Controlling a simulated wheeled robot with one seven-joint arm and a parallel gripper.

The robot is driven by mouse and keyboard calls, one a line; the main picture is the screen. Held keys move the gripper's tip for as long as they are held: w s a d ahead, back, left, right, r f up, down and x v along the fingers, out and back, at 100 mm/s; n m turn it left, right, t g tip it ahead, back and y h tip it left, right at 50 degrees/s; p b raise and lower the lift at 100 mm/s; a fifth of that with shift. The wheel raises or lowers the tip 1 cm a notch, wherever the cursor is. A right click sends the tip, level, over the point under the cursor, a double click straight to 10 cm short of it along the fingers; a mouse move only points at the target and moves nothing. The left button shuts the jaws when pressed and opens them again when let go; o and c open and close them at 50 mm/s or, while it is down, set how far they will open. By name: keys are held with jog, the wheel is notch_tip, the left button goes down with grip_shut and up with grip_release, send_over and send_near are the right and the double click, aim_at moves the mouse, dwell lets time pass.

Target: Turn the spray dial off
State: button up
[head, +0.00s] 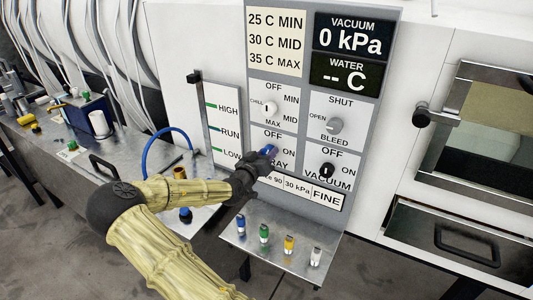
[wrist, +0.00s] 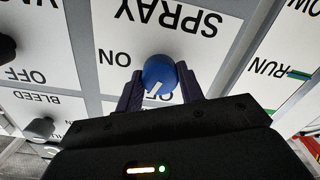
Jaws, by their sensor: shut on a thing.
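The spray dial (head: 269,150) is a small round blue knob on the grey control panel, with OFF printed above it and ON to its right. In the wrist view, which shows the panel upside down, the blue dial (wrist: 159,72) has a white mark that points down and slightly left, away from the SPRAY word.
The chill dial (head: 271,104), bleed dial (head: 335,125) and black vacuum dial (head: 327,170) are close by. A HIGH/RUN/LOW lever plate (head: 216,128) stands to the left. A shelf (head: 274,250) with several coloured pieces lies below. The water display (head: 346,74) reads "-- C".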

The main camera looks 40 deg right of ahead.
jog(key=n, duration=0.3)
jog(key=shift+n, duration=0.4)
dwell(0.3)
jog(key=o, duration=1)
jog(key=shift+a, duration=0.1)
jog(key=b+v, duration=0.2)
jog(key=v, duration=1.5)
jog(key=shift+a, duration=0.15)
